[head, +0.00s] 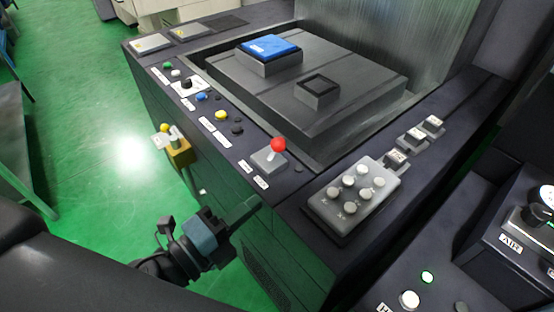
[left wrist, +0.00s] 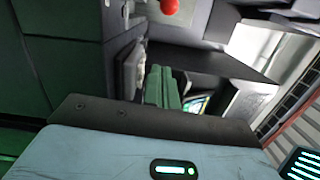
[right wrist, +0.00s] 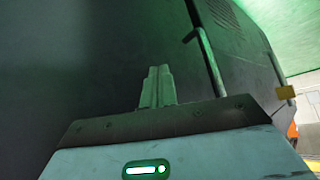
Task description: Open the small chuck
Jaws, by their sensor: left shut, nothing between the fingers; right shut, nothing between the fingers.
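A small dark square block with a recessed top (head: 317,88) sits on the grey machine bed; it may be the small chuck, with no label to confirm it. A larger square block with a blue top (head: 269,48) stands to its left. A red-ball lever (head: 278,146) rises from a grey base on the front panel; its ball also shows in the left wrist view (left wrist: 169,6). My left gripper (head: 252,207) is shut and empty, in front of the panel edge, below the lever and apart from it. My right gripper (right wrist: 155,84) is shut and empty, facing a dark surface.
A grey keypad with several round knobs (head: 354,192) lies right of the lever. Several coloured buttons line the panel's left side, including a yellow one (head: 221,115). A yellow bracket (head: 177,152) sticks out from the machine's side. Green floor is open at left.

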